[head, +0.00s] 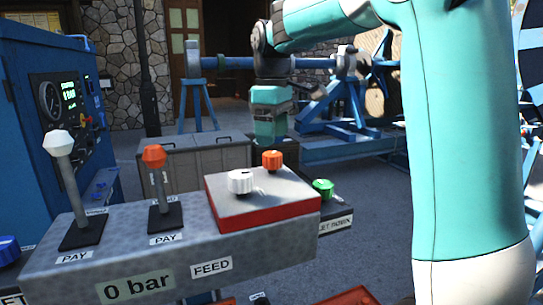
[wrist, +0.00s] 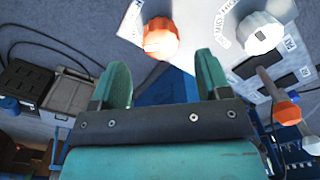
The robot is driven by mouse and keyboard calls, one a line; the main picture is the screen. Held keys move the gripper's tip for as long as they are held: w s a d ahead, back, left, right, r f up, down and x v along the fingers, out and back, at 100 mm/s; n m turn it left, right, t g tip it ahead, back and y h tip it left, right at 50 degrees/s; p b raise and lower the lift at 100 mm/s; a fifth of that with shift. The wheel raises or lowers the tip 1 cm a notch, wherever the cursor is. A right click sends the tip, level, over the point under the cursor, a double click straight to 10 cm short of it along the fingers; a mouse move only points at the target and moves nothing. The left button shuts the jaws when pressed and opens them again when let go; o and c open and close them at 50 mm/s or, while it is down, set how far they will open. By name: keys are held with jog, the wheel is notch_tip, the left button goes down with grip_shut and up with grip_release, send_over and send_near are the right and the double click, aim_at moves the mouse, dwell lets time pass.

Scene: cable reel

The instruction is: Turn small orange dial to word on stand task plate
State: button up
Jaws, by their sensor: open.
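The small orange dial (head: 272,160) stands on the grey-topped, red-edged box (head: 262,215) of the control stand. A white dial (head: 241,181) stands to its left on the same box. My gripper (head: 270,140) is above and behind the orange dial in the head view. In the wrist view the two teal fingers of my gripper (wrist: 160,82) are apart with nothing between them. The orange dial (wrist: 161,38) lies just beyond the fingertips there, apart from them. Lettering shows around the dials in the wrist view. No task plate can be made out.
Levers with a white knob (head: 57,143) and an orange knob (head: 153,156) rise left of the box. A green knob (head: 323,187) sits at its right. A blue gauge cabinet (head: 50,110) stands at left. A grey crate (head: 190,165) is behind the stand.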

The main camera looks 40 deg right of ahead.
aim_at(272, 154)
notch_tip(272, 154, down, 6)
jog(key=shift+r, duration=0.15)
jog(key=c, duration=0.9)
